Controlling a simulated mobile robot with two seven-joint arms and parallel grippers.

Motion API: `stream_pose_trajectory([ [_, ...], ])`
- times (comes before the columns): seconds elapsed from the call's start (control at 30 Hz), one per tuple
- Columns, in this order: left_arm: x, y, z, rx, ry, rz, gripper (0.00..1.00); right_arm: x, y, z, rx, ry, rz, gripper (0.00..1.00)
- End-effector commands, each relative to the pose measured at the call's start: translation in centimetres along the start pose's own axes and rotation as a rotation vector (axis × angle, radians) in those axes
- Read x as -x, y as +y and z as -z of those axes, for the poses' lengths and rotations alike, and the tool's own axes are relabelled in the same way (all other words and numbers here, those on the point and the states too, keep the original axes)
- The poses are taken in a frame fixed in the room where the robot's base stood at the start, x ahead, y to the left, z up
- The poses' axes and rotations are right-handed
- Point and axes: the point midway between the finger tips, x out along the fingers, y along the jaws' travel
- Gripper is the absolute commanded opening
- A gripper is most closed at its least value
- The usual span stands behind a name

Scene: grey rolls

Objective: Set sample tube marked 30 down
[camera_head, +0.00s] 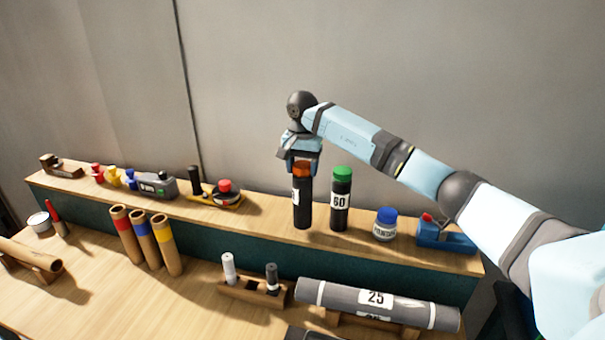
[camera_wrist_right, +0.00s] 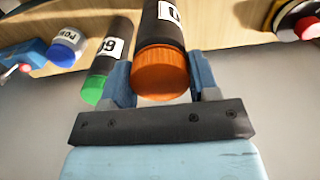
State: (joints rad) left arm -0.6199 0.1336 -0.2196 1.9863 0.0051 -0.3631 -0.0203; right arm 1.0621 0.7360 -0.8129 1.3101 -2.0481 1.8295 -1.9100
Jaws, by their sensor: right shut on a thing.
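A dark tube with an orange cap (camera_head: 303,208) stands upright at the raised wooden shelf, and its white label is turned mostly to the left. My right gripper (camera_head: 302,168) is shut on it near the cap from above. In the right wrist view the tube's orange cap (camera_wrist_right: 161,72) sits between the two blue fingers (camera_wrist_right: 162,88), and only the end of its label number shows, a 0. Whether its base touches the shelf I cannot tell for sure. A green-capped tube marked 60 (camera_head: 340,200) stands close on its right. My left gripper is not in view.
On the shelf (camera_head: 270,222), a blue-capped jar (camera_head: 386,226) and a blue tool (camera_head: 445,236) stand to the right; a yellow tool with a red knob (camera_head: 222,194) lies left. Below are a large grey roll marked 25 (camera_head: 350,299) and a wooden holder (camera_head: 250,293).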

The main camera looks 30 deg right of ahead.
Motion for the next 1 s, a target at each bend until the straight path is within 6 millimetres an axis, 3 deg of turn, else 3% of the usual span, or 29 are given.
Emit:
stream_pose_trajectory([
  [0.2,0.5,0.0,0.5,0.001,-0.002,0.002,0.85,-2.6,0.0,0.0,0.000,-0.001,0.000,0.17],
  [0.53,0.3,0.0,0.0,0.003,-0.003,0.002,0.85,-3.1,0.0,0.0,0.000,0.000,0.000,0.17],
  [0.57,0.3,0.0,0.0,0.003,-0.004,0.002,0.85,-3.1,0.0,0.0,0.000,0.000,-0.001,0.57],
  [0.67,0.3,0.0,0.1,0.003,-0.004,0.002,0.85,-3.0,0.0,0.0,0.000,-0.001,0.000,0.80],
  [1.0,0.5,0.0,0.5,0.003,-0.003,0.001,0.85,-2.5,0.0,0.0,0.000,-0.001,0.000,0.81],
])
